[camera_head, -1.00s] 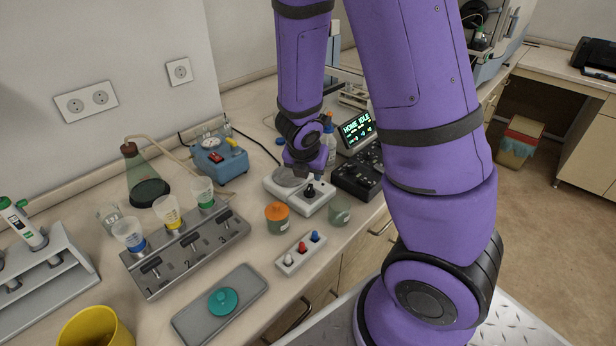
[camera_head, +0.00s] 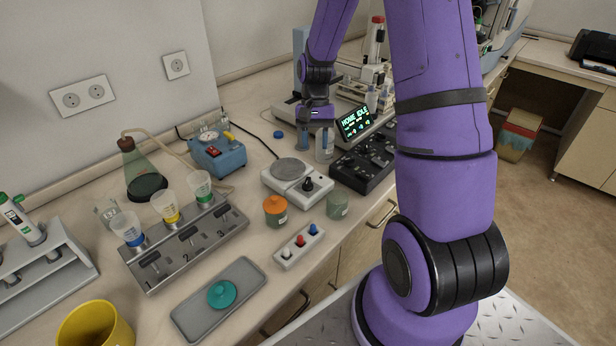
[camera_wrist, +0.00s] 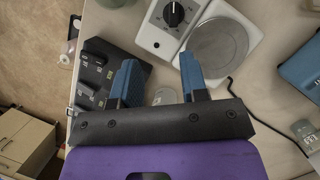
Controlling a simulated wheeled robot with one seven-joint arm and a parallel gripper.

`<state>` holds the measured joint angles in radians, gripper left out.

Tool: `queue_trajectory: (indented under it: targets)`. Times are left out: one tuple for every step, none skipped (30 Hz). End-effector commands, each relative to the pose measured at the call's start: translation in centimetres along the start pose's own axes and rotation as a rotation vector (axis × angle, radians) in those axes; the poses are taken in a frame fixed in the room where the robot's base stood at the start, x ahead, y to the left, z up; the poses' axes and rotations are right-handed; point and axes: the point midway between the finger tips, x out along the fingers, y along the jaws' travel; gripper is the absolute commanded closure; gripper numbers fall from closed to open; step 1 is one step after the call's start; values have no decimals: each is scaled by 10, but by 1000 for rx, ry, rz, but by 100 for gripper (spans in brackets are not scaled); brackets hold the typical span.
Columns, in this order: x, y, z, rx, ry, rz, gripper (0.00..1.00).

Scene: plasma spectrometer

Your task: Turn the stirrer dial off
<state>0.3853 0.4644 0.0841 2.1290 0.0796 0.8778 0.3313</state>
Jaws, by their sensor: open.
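The stirrer (camera_head: 289,172) is a white box with a round grey plate on its left side and a black dial (camera_head: 308,184) at its front right. My gripper (camera_head: 316,140) is behind and above the stirrer, near the bottles, apart from the dial.
A black control box (camera_head: 364,160) with a lit screen (camera_head: 356,123) stands right of the stirrer. An orange-lidded jar (camera_head: 275,209), a glass jar (camera_head: 338,205) and a switch strip (camera_head: 299,247) are in front of the stirrer.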

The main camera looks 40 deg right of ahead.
Motion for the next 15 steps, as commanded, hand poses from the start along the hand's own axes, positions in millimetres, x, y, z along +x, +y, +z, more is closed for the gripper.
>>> queue_trajectory:
  targets:
    - [-3,-3,-1,53,-22,-33,60]
    - [-4,-5,-1,77,-31,-49,60]
    - [-6,-7,-1,103,-42,-65,60]
    - [-6,-8,-1,117,-48,-74,60]
    - [-6,-9,-1,127,-53,-80,60]
    - [-5,-10,-1,133,-57,-84,60]
    - [-4,-10,0,136,-59,-86,60]
    - [-1,-11,0,136,-59,-86,60]
    - [3,-11,0,136,-59,-85,60]
    - [6,-11,0,135,-60,-85,60]
    - [11,-12,1,135,-61,-84,60]
    - [17,-12,1,134,-61,-84,60]
    - [22,-12,2,134,-61,-83,60]
    - [27,-13,1,134,-60,-83,60]
    - [35,-13,2,134,-61,-83,60]
